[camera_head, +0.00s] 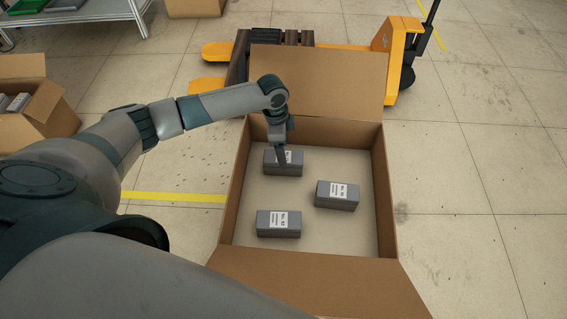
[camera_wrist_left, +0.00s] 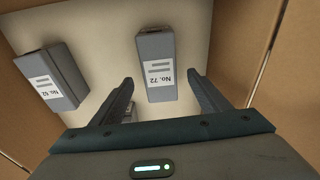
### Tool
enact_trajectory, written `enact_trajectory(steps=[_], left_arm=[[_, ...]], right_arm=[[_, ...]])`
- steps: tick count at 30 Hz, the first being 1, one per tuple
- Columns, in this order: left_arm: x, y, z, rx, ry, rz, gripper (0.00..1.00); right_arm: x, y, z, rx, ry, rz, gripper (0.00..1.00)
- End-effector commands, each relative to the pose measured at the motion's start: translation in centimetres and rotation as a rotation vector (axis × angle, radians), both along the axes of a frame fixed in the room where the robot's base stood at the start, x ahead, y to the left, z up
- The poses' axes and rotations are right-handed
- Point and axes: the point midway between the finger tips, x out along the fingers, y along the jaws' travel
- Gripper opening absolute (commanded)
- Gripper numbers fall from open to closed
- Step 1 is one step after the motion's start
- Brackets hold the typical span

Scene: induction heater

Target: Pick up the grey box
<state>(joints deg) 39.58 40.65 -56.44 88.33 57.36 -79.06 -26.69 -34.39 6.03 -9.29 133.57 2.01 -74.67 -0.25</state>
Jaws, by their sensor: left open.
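Three grey boxes with white labels lie apart inside an open cardboard carton (camera_head: 240,200). In the head view there is a far box (camera_head: 297,169), a right box (camera_head: 337,196) and a near left box (camera_head: 279,224). My left gripper (camera_head: 282,158) points down over the far box and covers part of it and its label. In the left wrist view its fingers (camera_wrist_left: 160,82) are spread, with nothing held. A grey box labelled No. 72 (camera_wrist_left: 155,50) shows between and beyond the fingertips. Another box (camera_wrist_left: 60,85) lies to the left. My right gripper is out of view.
The carton's walls and raised flaps (camera_head: 315,80) surround the boxes. A yellow pallet jack (camera_head: 400,50) stands behind it. Another open carton (camera_head: 50,120) with grey boxes is at the left, near a shelf (camera_head: 100,12). Floor to the right is clear.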

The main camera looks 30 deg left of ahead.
Motion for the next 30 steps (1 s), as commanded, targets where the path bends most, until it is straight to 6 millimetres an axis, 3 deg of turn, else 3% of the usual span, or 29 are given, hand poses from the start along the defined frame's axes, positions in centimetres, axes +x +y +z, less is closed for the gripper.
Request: enact_trajectory(steps=[11,24,30], left_arm=[[0.0,0.0,-0.2,0.0,0.0,0.0,0.69],[0.0,0.0,-4.8,0.0,0.0,0.0,0.69],[0.0,-0.1,-5.3,0.0,-0.001,-0.001,0.69]], right_arm=[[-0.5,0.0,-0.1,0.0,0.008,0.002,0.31],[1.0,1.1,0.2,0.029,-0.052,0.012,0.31],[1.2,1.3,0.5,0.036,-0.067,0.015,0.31]])
